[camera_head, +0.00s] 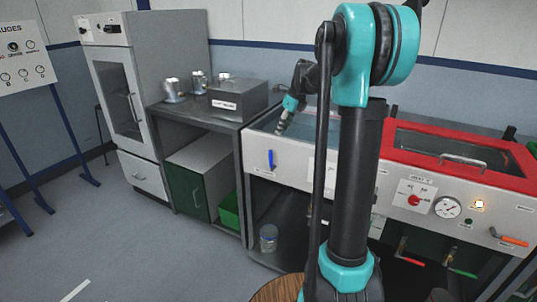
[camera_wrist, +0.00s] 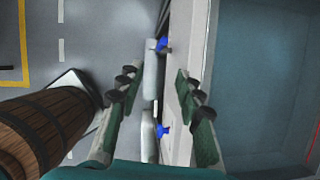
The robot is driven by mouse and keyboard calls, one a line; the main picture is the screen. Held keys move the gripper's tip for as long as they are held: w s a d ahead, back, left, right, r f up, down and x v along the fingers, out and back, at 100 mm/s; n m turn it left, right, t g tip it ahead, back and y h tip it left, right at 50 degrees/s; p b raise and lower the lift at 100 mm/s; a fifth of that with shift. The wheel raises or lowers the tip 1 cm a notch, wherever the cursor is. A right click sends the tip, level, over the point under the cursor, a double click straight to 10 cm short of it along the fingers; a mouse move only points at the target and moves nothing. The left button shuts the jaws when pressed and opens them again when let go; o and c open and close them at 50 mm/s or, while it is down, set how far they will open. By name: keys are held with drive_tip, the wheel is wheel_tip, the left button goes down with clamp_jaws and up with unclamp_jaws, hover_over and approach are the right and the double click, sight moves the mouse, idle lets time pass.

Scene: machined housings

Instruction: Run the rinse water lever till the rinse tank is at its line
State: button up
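A blue lever (camera_head: 270,160) hangs on the white front panel of the open tank (camera_head: 262,141) in the head view. The wrist view shows two blue handles (camera_wrist: 162,131) (camera_wrist: 161,45) along that front; I cannot tell which one is labelled for rinse water. The tank's inside (camera_wrist: 262,80) looks blue-grey, with a thin red line (camera_wrist: 314,143) at its right edge; the water level cannot be told. My gripper (camera_head: 281,125) is over the tank's front edge, above the levers. Its fingers (camera_wrist: 157,78) are spread and empty, touching neither handle.
A red-framed covered tank (camera_head: 462,176) with a gauge (camera_head: 447,207) and red and orange handles stands at the right. A grey box (camera_head: 238,98) and metal parts (camera_head: 173,90) sit on the left bench. A can (camera_head: 268,238) stands below.

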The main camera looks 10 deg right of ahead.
sight(271, 151)
drive_tip(key=shift+m, duration=0.4)
drive_tip(key=x, duration=1.1)
drive_tip(key=w+x, duration=0.1)
drive_tip(key=x, duration=0.5)
drive_tip(key=shift+a, duration=0.1)
clamp_jaws()
